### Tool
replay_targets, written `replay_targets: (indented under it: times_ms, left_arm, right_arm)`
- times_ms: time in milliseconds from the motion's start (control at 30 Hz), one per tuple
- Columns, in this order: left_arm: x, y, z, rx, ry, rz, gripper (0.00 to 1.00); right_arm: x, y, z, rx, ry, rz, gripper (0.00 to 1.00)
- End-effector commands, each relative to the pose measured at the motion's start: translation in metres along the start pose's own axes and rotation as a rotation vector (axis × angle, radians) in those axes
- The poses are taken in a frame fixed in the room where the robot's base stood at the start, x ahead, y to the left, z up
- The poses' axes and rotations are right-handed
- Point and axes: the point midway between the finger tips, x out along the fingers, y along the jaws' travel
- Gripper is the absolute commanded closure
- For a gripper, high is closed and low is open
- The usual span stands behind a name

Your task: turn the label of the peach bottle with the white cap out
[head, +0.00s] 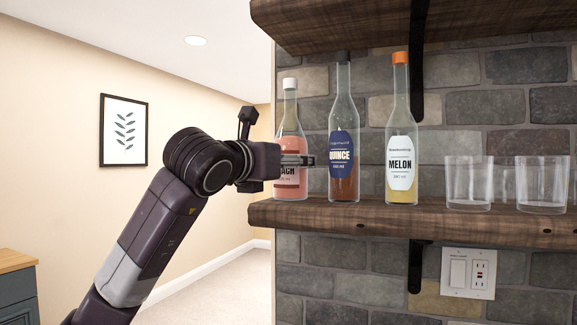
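The peach bottle (290,125) with a white cap stands upright at the left end of the wooden shelf (400,217). It holds pink liquid. The letters "ACH" show on its label, which faces outward at least in part; its upper and left parts are hidden by my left gripper. My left gripper (302,160) reaches in from the left at mid-height of the bottle, with finger parts across its front. Whether it grips the bottle or is only beside it cannot be seen. My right gripper is not in view.
A quince bottle (343,120) stands close to the right of the peach bottle, near my fingertips. A melon bottle (401,120) with an orange cap and clear glasses (467,185) stand farther right. An upper shelf (480,22) hangs above. Left of the shelf is open room.

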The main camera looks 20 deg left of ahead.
Motion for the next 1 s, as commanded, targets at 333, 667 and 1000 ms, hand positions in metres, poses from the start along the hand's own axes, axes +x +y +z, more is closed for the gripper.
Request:
replay_targets:
  times_ms: [333,667,1000]
  left_arm:
    - [-0.036,-0.001,-0.001,0.001,-0.003,-0.001,0.35]
    - [-0.069,0.000,-0.001,0.001,-0.004,-0.001,0.35]
    - [-0.100,0.000,-0.001,0.000,-0.002,0.000,0.35]
  right_arm:
    - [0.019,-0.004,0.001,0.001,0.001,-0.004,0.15]
    - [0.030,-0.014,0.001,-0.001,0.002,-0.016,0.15]
    - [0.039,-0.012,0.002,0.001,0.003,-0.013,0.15]
